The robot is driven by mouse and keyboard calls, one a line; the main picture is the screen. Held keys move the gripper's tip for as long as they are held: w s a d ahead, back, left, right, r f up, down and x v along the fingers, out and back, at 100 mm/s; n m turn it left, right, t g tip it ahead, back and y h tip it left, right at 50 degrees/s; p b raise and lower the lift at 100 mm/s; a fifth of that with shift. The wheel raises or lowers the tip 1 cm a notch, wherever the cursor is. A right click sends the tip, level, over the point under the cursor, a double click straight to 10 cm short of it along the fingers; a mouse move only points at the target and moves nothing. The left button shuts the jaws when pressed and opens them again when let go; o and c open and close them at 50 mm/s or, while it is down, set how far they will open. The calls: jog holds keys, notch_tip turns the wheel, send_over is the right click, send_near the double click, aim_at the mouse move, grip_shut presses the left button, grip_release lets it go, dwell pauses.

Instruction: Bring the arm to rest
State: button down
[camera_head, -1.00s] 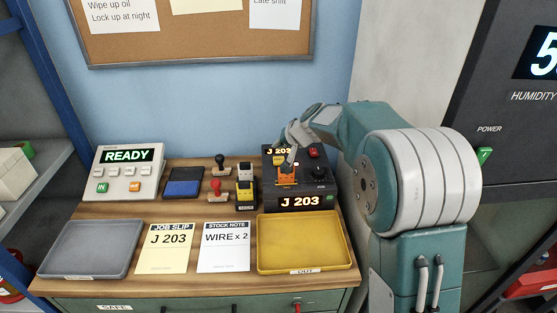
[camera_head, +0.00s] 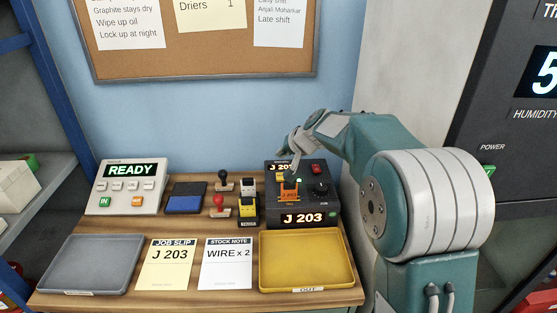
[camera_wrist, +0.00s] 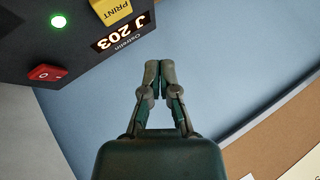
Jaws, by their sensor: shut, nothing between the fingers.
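My arm reaches in from the right in the head view, bent over the back of the bench. My gripper (camera_head: 285,167) is above the rear of the dark printer (camera_head: 320,203). In the wrist view its two fingers (camera_wrist: 158,68) are together, with nothing between them. They point past the printer's edge toward the blue wall, and no contact with the printer shows there. The printer displays J 203 and has a yellow PRINT button (camera_wrist: 112,10), a red switch (camera_wrist: 45,73) and a lit green lamp (camera_wrist: 57,21). An orange piece marked J 203 (camera_head: 289,194) sits on the printer.
A grey tray (camera_head: 50,282) and a yellow tray (camera_head: 348,284) lie at the bench front, with papers between. Stamps (camera_head: 219,203), an ink pad (camera_head: 184,204) and a READY console (camera_head: 99,203) stand behind. A noticeboard (camera_head: 225,73) hangs above; a dark cabinet (camera_head: 470,120) stands right.

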jog(key=shift+s, duration=0.1)
jog(key=s+d+r, duration=0.2)
jog(key=s+r, duration=0.3)
jog(key=s, duration=0.5)
jog(key=s+d+f+n+g+h, duration=0.1)
jog(key=s+d, duration=0.3)
jog(key=s, duration=1.1)
jog(key=s+d+f+h, duration=0.1)
jog(key=s+d+h, duration=0.3)
jog(key=s, duration=1.1)
jog(key=shift+s+d+f+n+g, duration=0.15)
jog(key=shift+d+f+n+g, duration=0.05)
jog(key=shift+f+n+g, duration=0.2)
